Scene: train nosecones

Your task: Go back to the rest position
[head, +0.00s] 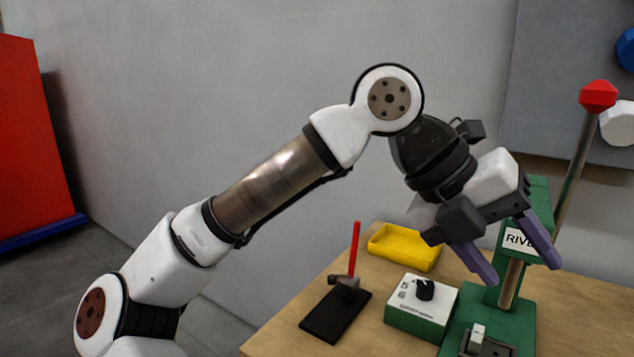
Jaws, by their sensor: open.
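My gripper (507,262) hangs above the right part of the workbench, with its two purple fingers spread apart and nothing between them. The fingers point down and to the right, in front of the green press marked "RIVE" (519,238), which they partly cover. From this view I cannot tell whether a finger touches the press.
The wooden workbench (285,330) carries a yellow tray (404,247), a green and white control box (423,308) with a black knob, and a black stand (336,314) with an upright red rod (355,247). The press's red-knobbed lever (577,150) rises at right. A red panel (35,140) stands far left.

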